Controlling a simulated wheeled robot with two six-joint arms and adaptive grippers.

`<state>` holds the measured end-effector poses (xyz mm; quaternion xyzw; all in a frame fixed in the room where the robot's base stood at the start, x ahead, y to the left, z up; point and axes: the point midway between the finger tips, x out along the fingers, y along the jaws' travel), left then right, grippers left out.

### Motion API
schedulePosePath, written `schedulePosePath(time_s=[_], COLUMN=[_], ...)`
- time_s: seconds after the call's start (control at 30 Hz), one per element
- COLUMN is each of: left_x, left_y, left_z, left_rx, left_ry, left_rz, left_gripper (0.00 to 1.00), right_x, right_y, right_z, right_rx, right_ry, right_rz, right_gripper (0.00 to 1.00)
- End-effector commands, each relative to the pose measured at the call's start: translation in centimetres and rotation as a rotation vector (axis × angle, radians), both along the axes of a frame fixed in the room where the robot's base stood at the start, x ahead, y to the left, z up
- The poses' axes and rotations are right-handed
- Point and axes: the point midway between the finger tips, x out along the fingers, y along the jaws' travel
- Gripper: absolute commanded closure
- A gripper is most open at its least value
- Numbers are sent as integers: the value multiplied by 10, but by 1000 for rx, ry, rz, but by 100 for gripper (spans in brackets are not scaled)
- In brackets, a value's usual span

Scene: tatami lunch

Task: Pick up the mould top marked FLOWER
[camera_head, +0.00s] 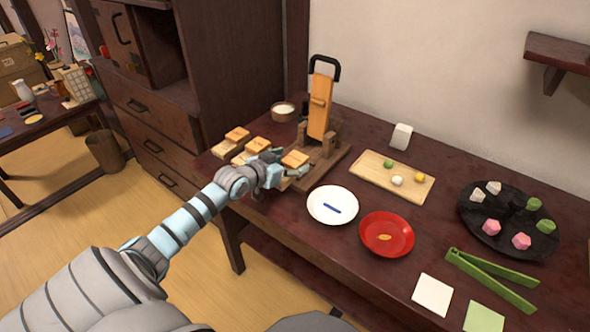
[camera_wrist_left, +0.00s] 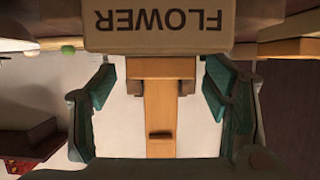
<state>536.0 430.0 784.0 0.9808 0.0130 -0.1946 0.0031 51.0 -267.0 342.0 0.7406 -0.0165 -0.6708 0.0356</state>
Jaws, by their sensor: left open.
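The mould top marked FLOWER (camera_wrist_left: 158,28) is a pale wooden block, its lettering upside down at the top of the left wrist view. In the head view, the light wooden mould top nearest my left gripper (camera_head: 295,158) appears to be this one; its lettering is not readable there. My left gripper (camera_head: 287,168) is open beside it, its fingers partly covering its near side. In the left wrist view the open fingers (camera_wrist_left: 160,80) stand apart with nothing gripped between them. My right gripper is not in view.
Two similar mould tops (camera_head: 238,134) (camera_head: 257,145) sit left of the gripper. A wooden press (camera_head: 320,105) with a black handle stands just behind. A white plate (camera_head: 332,198), red plate (camera_head: 386,228) and wooden board (camera_head: 370,178) lie to the right.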

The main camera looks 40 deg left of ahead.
Motion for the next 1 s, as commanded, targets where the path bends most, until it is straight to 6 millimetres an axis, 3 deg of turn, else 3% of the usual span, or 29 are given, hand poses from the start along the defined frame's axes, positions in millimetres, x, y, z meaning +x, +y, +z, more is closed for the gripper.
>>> schedulePosePath(time_s=[0.2,0.5,0.57,0.83,1.0], left_x=[2,2,2,2,2], left_y=[0,0,0,0,0], left_z=[0,0,0,5,32], left_rx=[1,1,1,2,3], left_ry=[1,1,1,2,-1], left_rz=[0,1,1,0,0], left_gripper=[30,77,81,82,82], right_x=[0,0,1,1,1], right_y=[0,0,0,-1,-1], right_z=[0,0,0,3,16], right_rx=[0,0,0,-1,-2], right_ry=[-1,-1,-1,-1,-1], right_rz=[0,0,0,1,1], right_gripper=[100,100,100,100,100])
